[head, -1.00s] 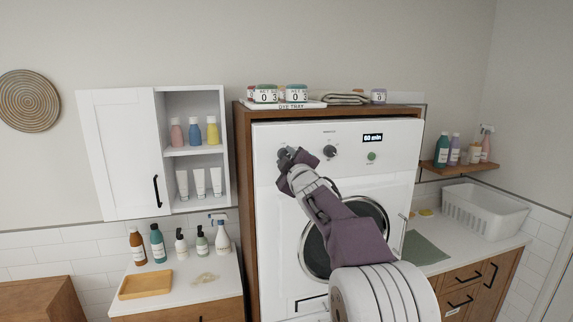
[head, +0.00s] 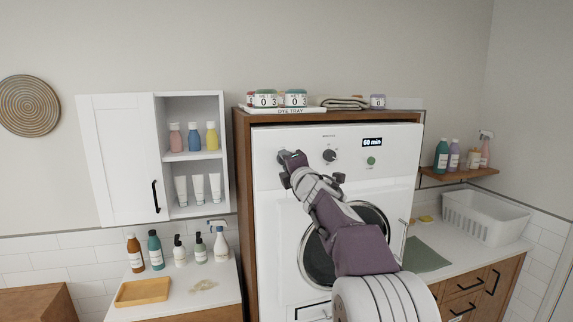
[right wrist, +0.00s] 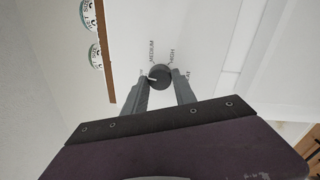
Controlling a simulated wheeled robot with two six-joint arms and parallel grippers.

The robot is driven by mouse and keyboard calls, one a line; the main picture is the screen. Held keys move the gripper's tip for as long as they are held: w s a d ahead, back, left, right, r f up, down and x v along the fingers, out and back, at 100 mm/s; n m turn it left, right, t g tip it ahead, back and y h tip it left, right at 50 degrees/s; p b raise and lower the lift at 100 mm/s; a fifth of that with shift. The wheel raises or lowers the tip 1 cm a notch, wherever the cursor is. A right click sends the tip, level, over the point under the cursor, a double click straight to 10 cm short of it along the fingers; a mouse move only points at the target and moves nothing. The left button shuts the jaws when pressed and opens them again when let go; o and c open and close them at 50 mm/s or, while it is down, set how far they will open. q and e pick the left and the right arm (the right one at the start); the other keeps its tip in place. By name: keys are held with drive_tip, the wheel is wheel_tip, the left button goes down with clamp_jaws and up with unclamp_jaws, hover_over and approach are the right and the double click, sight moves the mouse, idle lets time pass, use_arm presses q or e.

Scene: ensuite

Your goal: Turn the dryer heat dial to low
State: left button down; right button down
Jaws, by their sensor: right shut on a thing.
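The white dryer (head: 390,152) stands in a wooden surround. Its heat dial (right wrist: 159,74) is a dark round knob in the right wrist view. MEDIUM and HIGH are printed beside it; a label at the knob's left is partly hidden by a finger and unreadable. The knob's white mark points left, towards that label. My right gripper (head: 290,164) is at the left knob of the panel in the head view, mostly covering it. In the right wrist view its fingers (right wrist: 163,86) are shut on the dial, one on each side. My left gripper is not in view.
A second knob (head: 330,156), a green button (head: 371,161) and a "60 min" display (head: 372,142) are on the panel to the right. A dye tray (head: 285,110) with jars sits on top. An open cabinet (head: 226,150) stands to the left.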

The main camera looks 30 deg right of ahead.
drive_tip(key=shift+r+n, duration=0.15)
drive_tip(key=shift+n, duration=0.65)
drive_tip(key=c, duration=1.1)
unclamp_jaws()
drive_tip(key=shift+o, duration=0.5)
drive_tip(key=shift+d, duration=0.1)
drive_tip(key=shift+w, duration=0.1)
drive_tip(key=b+v, duration=0.2)
drive_tip(key=v, duration=0.7)
